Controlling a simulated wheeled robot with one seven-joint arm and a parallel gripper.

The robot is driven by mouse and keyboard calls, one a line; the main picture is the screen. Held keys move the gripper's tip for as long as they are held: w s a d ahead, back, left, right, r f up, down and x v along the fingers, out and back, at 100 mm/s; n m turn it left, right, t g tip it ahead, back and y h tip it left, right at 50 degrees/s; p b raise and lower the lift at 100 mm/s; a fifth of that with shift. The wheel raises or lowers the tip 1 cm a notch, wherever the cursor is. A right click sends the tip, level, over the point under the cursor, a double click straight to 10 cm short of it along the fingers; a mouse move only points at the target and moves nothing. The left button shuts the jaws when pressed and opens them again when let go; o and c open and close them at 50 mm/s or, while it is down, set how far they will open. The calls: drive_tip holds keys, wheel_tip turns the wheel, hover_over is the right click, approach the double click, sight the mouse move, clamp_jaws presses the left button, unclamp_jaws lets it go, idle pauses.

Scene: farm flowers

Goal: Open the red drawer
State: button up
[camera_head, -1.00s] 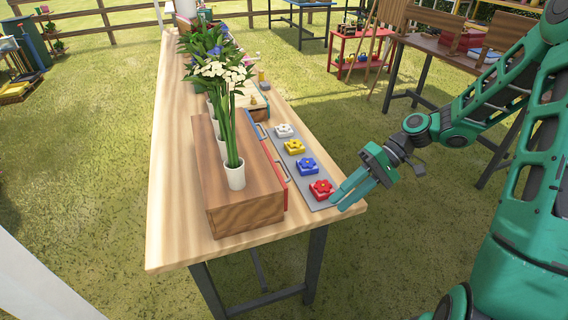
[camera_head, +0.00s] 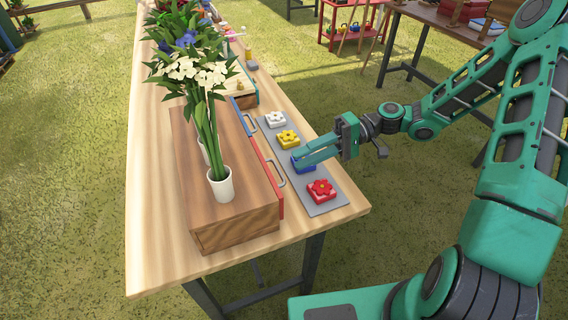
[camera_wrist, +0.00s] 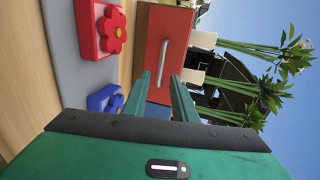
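The red drawer (camera_head: 266,166) is on the right face of the wooden box (camera_head: 235,225), at the near end, and looks closed. Its grey handle (camera_head: 277,172) is a bar on the front. In the wrist view the red drawer front (camera_wrist: 168,55) faces me, with the handle (camera_wrist: 162,63) just beyond and between my fingertips. My gripper (camera_head: 296,160) is in the air above the blue flower button, to the right of the handle. In the wrist view my gripper (camera_wrist: 160,78) has its two fingers apart with nothing between them.
A grey strip (camera_head: 318,176) beside the box carries flower buttons: red (camera_head: 320,191), blue (camera_head: 302,165), yellow (camera_head: 288,139) and white (camera_head: 276,119). A blue drawer (camera_head: 243,117) lies farther along the box. White vases with flowers (camera_head: 220,184) stand on top.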

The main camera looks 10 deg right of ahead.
sight(279, 170)
drive_tip(key=x, duration=0.6)
clamp_jaws()
drive_tip(key=shift+d+f, duration=0.1)
idle(1.3)
